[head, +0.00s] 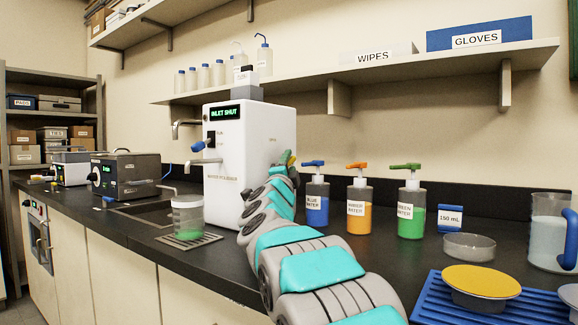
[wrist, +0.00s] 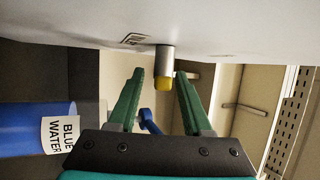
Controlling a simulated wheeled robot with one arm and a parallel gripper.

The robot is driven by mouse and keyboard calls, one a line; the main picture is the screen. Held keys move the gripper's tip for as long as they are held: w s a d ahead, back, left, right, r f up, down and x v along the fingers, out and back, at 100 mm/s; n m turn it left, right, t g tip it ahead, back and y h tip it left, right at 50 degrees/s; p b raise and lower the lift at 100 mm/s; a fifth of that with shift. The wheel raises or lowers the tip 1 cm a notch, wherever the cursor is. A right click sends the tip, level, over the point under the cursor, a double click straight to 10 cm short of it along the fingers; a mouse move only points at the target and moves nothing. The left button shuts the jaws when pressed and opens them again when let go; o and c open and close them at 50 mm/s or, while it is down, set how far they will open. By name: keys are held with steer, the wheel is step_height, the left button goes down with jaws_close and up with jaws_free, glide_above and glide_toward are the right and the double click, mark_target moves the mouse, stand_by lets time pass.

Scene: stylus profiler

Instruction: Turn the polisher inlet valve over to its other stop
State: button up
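The white water polisher (head: 228,180) stands on the bench, and its display (head: 224,113) reads INLET SHUT. A blue-tipped lever (head: 198,146) sticks out at its front left. In the wrist view, a metal stub with a yellow end (wrist: 164,80) juts from a white surface; I cannot tell for sure that it is the inlet valve. My gripper (wrist: 155,90) is open, its two green fingers apart on either side of the stub in the picture, with no contact visible. In the head view, my gripper (head: 286,159) is at the polisher's right side, partly hidden by my arm.
A cup (head: 187,216) with green liquid stands on the drip grate. Blue (head: 317,205), amber (head: 358,217) and green (head: 411,222) pump bottles stand right of my arm. The blue bottle is close to my gripper in the wrist view (wrist: 30,130).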

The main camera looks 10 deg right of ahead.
steer(key=s+a+f, duration=0.1)
steer(key=s+a, duration=0.2)
steer(key=s, duration=0.4)
steer(key=s+a+b, duration=0.1)
steer(key=s+a, duration=0.2)
steer(key=s, duration=0.5)
steer(key=shift+s+f, duration=0.3)
steer(key=shift+f, duration=0.1)
